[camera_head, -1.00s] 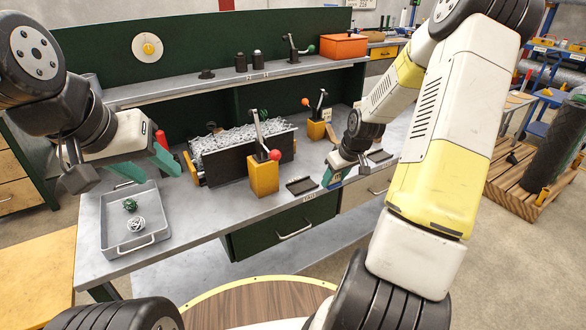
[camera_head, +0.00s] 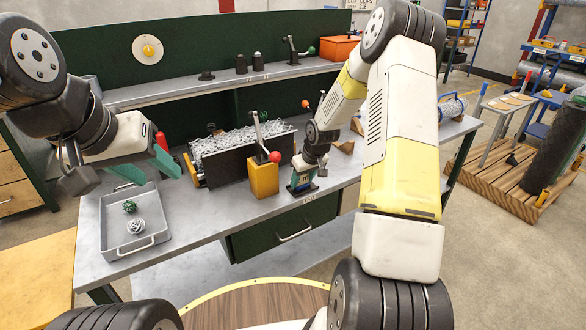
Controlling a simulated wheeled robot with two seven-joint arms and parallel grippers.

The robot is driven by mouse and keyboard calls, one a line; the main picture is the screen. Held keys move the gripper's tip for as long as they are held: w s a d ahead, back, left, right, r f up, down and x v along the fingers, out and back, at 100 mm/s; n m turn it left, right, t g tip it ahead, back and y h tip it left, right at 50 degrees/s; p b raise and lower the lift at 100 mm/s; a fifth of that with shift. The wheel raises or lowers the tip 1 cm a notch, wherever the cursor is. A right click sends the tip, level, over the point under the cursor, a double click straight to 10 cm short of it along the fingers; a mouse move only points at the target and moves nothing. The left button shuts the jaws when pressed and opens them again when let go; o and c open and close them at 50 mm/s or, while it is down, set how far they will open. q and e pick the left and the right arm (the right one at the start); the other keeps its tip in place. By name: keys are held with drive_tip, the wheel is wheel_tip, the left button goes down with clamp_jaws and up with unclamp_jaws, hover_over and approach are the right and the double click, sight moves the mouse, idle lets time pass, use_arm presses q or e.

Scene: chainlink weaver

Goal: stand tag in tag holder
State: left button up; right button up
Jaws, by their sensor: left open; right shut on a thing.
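The tag holder (camera_head: 304,192), a small dark block, sits at the front edge of the bench beside the yellow post with the red-knobbed lever. My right gripper (camera_head: 302,182) points down directly over it, with its teal fingers close above or at the holder. It is shut on the tag, which is mostly hidden between the fingers. I cannot tell whether the tag touches the holder or how upright it is. My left gripper (camera_head: 148,170) is open and empty, above the far side of the grey tray.
The grey tray (camera_head: 107,222) holds a green and a pale wire ball. A black bin (camera_head: 240,160) of metal links stands behind the yellow lever post (camera_head: 263,178). My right arm hides part of the bench's right side. The bench front between tray and post is clear.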

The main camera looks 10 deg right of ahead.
drive_tip(key=o, duration=1.3)
drive_tip(key=s+a+v, duration=0.1)
drive_tip(key=a+v, duration=0.2)
drive_tip(key=v, duration=1.7)
drive_tip(key=s+a+r+m, duration=0.1)
drive_tip(key=s+r, duration=0.3)
drive_tip(key=s, duration=0.4)
drive_tip(key=s+a+r+m+t, duration=0.1)
drive_tip(key=s+r, duration=0.3)
drive_tip(key=s, duration=0.4)
drive_tip(key=s+a+r+m, duration=0.1)
drive_tip(key=s+r, duration=0.3)
drive_tip(key=s, duration=0.4)
drive_tip(key=shift+s+a+r+t+y, duration=0.15)
drive_tip(key=shift+s+a+r+t, duration=0.05)
drive_tip(key=shift+a, duration=0.15)
drive_tip(key=shift+s+a+r+t+y, duration=0.15)
drive_tip(key=shift+a+t, duration=0.05)
drive_tip(key=shift+a, duration=0.15)
